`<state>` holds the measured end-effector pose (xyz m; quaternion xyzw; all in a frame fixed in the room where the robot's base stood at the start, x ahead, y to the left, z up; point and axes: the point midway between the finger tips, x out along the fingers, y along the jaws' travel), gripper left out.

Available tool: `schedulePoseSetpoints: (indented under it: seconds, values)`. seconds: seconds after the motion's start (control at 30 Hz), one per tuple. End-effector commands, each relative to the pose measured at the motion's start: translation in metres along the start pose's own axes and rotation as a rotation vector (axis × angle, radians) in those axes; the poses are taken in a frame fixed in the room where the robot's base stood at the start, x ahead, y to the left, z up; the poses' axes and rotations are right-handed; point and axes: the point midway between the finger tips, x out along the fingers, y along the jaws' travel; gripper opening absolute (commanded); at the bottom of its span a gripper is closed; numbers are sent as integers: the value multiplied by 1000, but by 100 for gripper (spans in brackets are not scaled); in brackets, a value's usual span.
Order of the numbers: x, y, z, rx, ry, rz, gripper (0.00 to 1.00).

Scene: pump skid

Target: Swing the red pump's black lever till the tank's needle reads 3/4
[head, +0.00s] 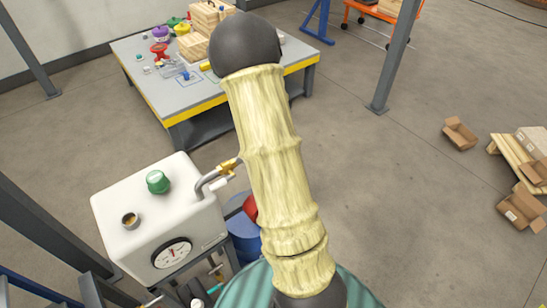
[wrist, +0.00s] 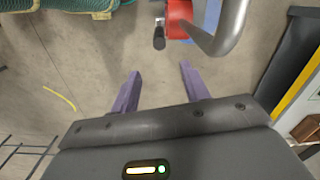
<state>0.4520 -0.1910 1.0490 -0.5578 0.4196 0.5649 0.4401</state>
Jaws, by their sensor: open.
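The white tank (head: 125,205) stands at the lower left of the head view, with a green cap on top. Its round gauge (head: 172,253) faces the front; the needle is too small to read surely. A sliver of the red pump (head: 250,208) shows beside my arm, which hides most of it. In the wrist view the red pump (wrist: 184,18) is at the top centre, and a black lever end (wrist: 159,38) hangs at its left. My gripper (wrist: 158,78) is open and empty, its two purple fingers pointing toward the pump, apart from the lever.
A grey pipe (head: 208,182) with a yellow valve runs from the tank; a thick grey pipe (wrist: 222,35) bends right of the pump. A blue drum (head: 243,240) stands below. A cluttered table (head: 170,95) is behind. Cartons (head: 522,205) lie far right on open floor.

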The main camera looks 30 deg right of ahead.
Motion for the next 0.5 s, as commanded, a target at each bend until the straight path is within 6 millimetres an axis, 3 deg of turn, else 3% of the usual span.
schedulePoseSetpoints:
  seconds: [0.33,0.5]
  values:
    - [-5,0,0,1,-1,1,44]
    - [-10,0,10,-41,-2,-5,10]
